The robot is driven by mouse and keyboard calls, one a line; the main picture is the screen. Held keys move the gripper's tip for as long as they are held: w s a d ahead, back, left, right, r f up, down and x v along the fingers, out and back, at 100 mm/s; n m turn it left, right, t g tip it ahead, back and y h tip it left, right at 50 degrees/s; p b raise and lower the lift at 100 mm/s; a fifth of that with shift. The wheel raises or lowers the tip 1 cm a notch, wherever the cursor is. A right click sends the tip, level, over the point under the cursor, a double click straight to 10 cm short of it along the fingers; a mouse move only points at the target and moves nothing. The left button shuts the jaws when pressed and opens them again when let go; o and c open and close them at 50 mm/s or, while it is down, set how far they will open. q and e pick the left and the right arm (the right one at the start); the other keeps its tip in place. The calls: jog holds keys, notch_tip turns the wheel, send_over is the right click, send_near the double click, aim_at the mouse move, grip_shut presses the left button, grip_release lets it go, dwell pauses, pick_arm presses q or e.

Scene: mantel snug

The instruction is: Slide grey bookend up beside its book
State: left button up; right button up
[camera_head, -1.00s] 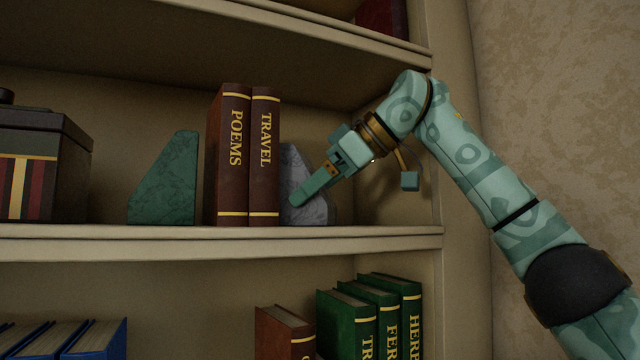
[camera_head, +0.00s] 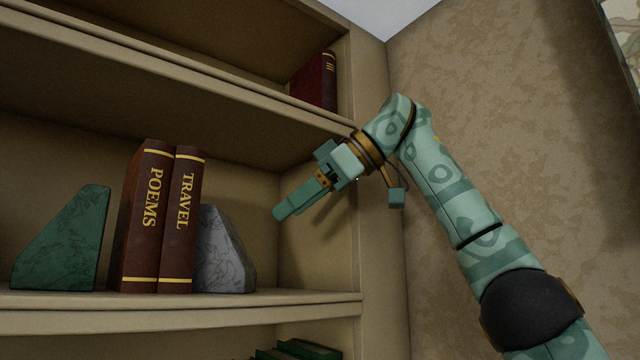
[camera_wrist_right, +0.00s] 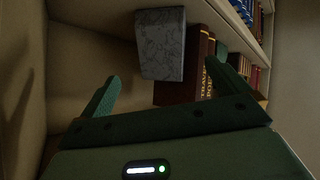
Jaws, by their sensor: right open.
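The grey marbled bookend (camera_head: 223,258) stands on the middle shelf, right of the brown TRAVEL book (camera_head: 182,225). The brown POEMS book (camera_head: 143,225) is upright on TRAVEL's left. My right gripper (camera_head: 281,213) is up and to the right of the bookend, apart from it, open and empty. In the right wrist view, the bookend (camera_wrist_right: 161,45) shows beyond and between the two spread fingers (camera_wrist_right: 168,88), with the books behind it. My left gripper is not in view.
A green bookend (camera_head: 65,240) stands left of the books. The shelf (camera_head: 310,303) is bare from the grey bookend to the right side wall. A dark red book (camera_head: 316,82) is on the shelf above. Green books (camera_head: 300,349) are below.

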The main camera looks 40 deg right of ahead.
jog(key=v, duration=0.4)
jog(key=shift+p, duration=0.3)
dwell(0.3)
